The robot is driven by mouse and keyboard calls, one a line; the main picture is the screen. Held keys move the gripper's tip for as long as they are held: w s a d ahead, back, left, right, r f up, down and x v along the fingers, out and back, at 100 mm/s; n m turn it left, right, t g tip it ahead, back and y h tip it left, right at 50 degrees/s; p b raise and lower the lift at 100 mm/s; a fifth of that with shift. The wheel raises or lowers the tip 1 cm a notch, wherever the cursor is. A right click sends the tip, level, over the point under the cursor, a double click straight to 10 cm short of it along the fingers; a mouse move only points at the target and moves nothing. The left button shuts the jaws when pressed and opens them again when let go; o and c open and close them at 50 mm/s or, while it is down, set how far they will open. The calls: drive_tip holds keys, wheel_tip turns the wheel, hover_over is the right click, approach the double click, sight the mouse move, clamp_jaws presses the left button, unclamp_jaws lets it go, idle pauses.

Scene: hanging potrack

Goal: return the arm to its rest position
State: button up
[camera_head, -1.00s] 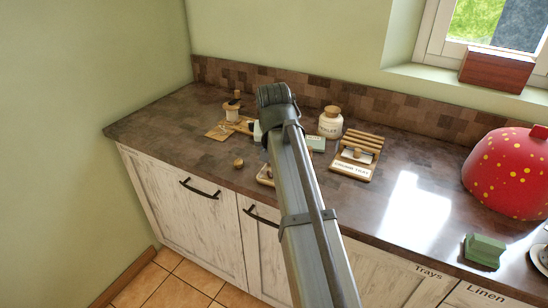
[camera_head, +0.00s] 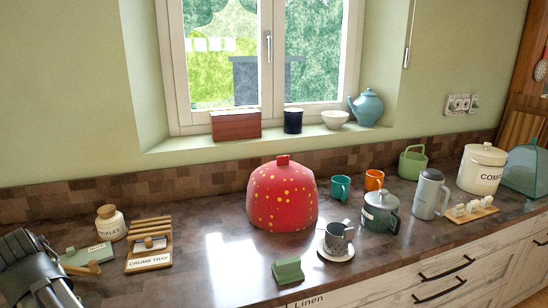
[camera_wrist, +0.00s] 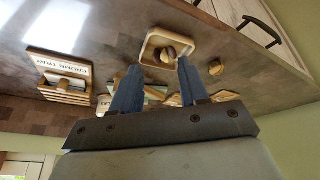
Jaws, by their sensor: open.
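My gripper (camera_wrist: 158,66) shows in the wrist view, with its two blue-grey fingers apart and nothing held between them. Its fingertips lie in line with a small square wooden tray (camera_wrist: 170,31) on the counter, which holds a few small brown pieces. I cannot tell the height of the gripper above the counter. In the head view a dark, rounded part of my arm (camera_head: 35,270) fills the lower left corner. My gripper itself is outside that view.
The dark counter holds a slatted crumb tray (camera_head: 150,262), a pickles jar (camera_head: 110,223), a red dotted dome (camera_head: 282,198), a green block (camera_head: 288,270), a patterned cup (camera_head: 337,240) and a grey jug (camera_head: 430,195). Bare counter (camera_head: 228,250) lies between the crumb tray and the dome.

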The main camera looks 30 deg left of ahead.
drive_tip(key=w+d+f+n+t, duration=0.1)
drive_tip(key=d+f+n, duration=0.2)
drive_tip(key=d+f, duration=0.35)
drive_tip(key=w+d+f+n, duration=0.1)
drive_tip(key=d+f+n, duration=0.25)
drive_tip(key=d, duration=0.55)
drive_tip(key=w+d+f+m+h, duration=0.5)
drive_tip(key=w+d+f+m, duration=0.2)
drive_tip(key=w+d+f, duration=1.55)
drive_tip(key=w+d+f+m+g+h, duration=0.1)
drive_tip(key=w+d+f+m+g, duration=0.15)
drive_tip(key=d+f, duration=0.5)
drive_tip(key=w+d+f+m+g, duration=0.1)
drive_tip(key=d+f+m, duration=0.2)
drive_tip(key=d+f, duration=0.4)
drive_tip(key=s+d+f+m+g, duration=0.25)
drive_tip(key=d+f, duration=0.35)
drive_tip(key=d, duration=0.5)
drive_tip(key=s+d+f+m+g, duration=0.1)
drive_tip(key=s+d+f+m, duration=0.2)
drive_tip(key=s+d, duration=0.4)
drive_tip(key=s+d+f+m+g+y, duration=0.1)
drive_tip(key=s+d+f+m+g, duration=0.1)
drive_tip(key=s+d+f+m, duration=0.2)
drive_tip(key=s+d+f, duration=0.1)
drive_tip(key=s+d, duration=0.2)
drive_tip(key=d, duration=0.1)
drive_tip(key=shift+s+f, duration=0.25)
drive_tip(key=shift+f, duration=0.15)
drive_tip(key=shift+m, duration=0.25)
